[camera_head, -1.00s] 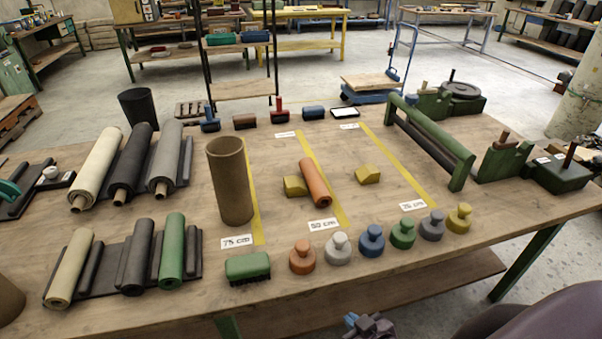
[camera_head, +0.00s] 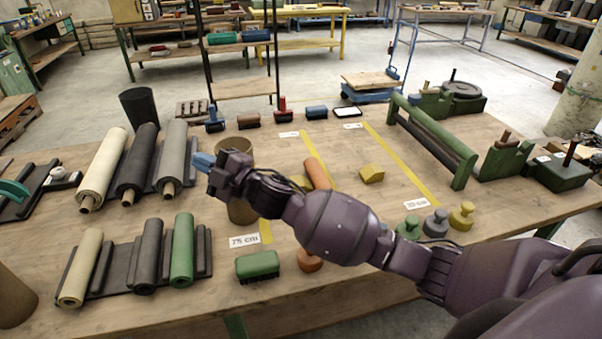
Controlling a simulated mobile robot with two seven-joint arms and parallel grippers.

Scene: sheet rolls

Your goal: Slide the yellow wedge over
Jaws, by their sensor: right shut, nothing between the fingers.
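One yellow wedge (camera_head: 371,174) lies on the wooden table between two yellow tape lines, right of the orange roll (camera_head: 316,172). A second yellow wedge (camera_head: 301,183) sits at the left side of that roll and is partly hidden by my right arm. My right gripper (camera_head: 204,162) is shut and empty, its blue fingertips pointing left. It is in front of the brown upright tube (camera_head: 238,212) in the picture, well left of both wedges. I cannot tell whether it touches the tube. My left gripper is out of view.
Several large rolls (camera_head: 102,170) lie at the left, with smaller rolls (camera_head: 182,250) nearer. A green brush (camera_head: 257,265) and several knobbed weights (camera_head: 461,214) line the front; my right arm hides some weights. A green roller frame (camera_head: 434,137) stands at the right.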

